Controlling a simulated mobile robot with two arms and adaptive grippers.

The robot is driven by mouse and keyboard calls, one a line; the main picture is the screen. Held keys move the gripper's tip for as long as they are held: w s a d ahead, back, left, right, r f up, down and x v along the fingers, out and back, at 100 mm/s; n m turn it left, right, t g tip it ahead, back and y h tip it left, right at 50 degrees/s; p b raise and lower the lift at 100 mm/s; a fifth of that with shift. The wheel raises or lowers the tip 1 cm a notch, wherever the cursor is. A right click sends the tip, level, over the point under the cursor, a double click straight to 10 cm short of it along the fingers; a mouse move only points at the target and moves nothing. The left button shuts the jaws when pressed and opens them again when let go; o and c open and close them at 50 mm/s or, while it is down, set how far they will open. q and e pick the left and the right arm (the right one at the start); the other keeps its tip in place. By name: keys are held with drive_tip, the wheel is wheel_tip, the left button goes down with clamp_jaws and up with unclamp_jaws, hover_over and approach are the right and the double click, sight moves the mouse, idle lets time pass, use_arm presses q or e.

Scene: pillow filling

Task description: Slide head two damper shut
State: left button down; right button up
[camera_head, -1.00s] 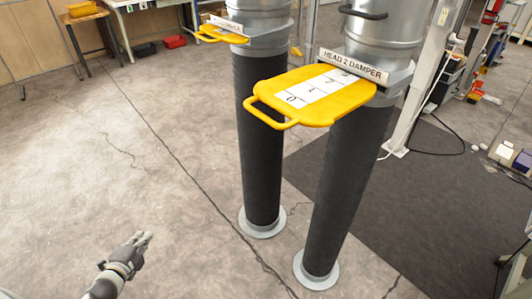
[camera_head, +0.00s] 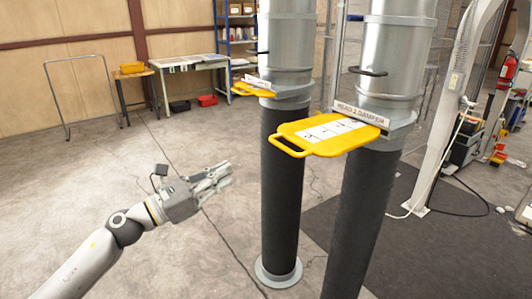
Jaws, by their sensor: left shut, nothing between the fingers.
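The yellow head two damper plate (camera_head: 318,146) sticks out to the left from the nearer duct (camera_head: 385,75), below a label reading HEAD 2 DAMPER (camera_head: 360,113). It has a loop handle (camera_head: 290,146) at its left end and a white numbered scale on top. A good length of the plate is outside the duct. My left gripper (camera_head: 222,178) is shut and empty, left of the handle and lower in the picture, apart from it. My right gripper is not in view.
A second duct (camera_head: 285,45) with its own yellow damper plate (camera_head: 248,89) stands to the left of the first. Workbenches (camera_head: 190,70) stand along the back wall. The floor (camera_head: 60,190) at left is open. A dark mat (camera_head: 450,245) lies at right.

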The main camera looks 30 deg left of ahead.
sight(319, 133)
use_arm(q)
drive_tip(key=p+x, duration=0.4)
drive_tip(key=x, duration=0.7)
drive_tip(key=shift+p, duration=0.3)
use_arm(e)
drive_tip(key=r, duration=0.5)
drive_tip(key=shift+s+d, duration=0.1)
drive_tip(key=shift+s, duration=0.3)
use_arm(q)
drive_tip(key=shift+w+d, duration=0.15)
drive_tip(key=shift+d, duration=0.05)
drive_tip(key=f+x, duration=0.1)
drive_tip(key=x, duration=0.5)
drive_tip(key=f+b+x, duration=0.1)
drive_tip(key=x, duration=0.5)
drive_tip(key=f+b+x, duration=0.1)
drive_tip(key=x, duration=0.5)
drive_tip(key=shift+w+d+f, duration=0.1)
drive_tip(key=shift+w, duration=0.1)
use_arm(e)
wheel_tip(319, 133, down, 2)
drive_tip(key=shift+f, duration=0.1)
